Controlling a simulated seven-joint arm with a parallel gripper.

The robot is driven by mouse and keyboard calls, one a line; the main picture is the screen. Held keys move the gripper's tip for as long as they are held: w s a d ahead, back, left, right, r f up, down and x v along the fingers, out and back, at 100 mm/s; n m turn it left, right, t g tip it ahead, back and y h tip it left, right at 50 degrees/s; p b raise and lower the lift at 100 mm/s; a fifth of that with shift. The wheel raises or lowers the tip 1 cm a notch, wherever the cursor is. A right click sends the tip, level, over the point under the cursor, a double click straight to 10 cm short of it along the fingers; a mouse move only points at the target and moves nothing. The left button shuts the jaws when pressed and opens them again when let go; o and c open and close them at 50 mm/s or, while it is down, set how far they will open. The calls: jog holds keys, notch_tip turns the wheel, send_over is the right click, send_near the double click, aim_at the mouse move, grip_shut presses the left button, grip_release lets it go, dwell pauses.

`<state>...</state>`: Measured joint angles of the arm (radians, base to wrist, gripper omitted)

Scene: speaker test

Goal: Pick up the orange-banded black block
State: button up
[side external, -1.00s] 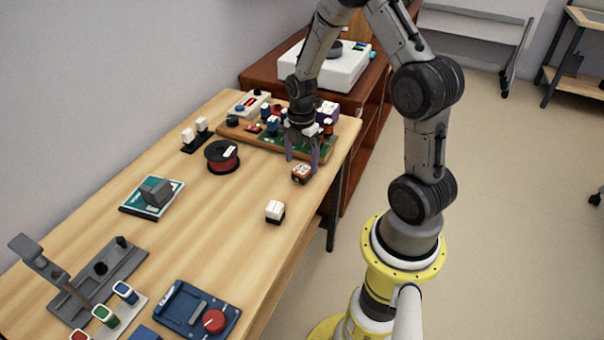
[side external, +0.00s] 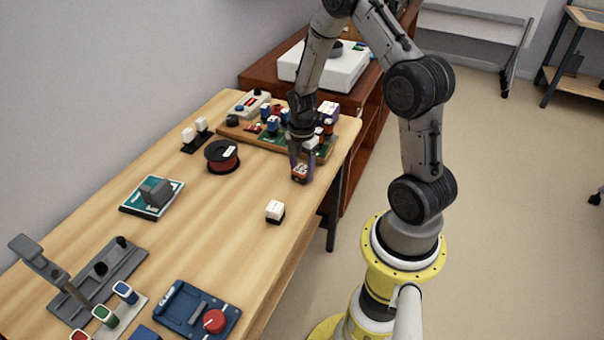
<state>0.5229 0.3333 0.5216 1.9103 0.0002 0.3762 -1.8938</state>
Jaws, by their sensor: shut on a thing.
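The orange-banded black block (side external: 300,174) is at the right edge of the wooden table, in front of the green circuit board. My gripper (side external: 301,168) points down over it, with its fingers on either side of the block. The gripper is shut on the block. The block appears to be at table level; I cannot tell whether it touches the table. The fingers hide part of its sides.
A black and red spool (side external: 222,157) lies to the left. The circuit board (side external: 322,150) with several components is just behind my gripper. The table's right edge is close.

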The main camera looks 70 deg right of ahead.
grip_shut()
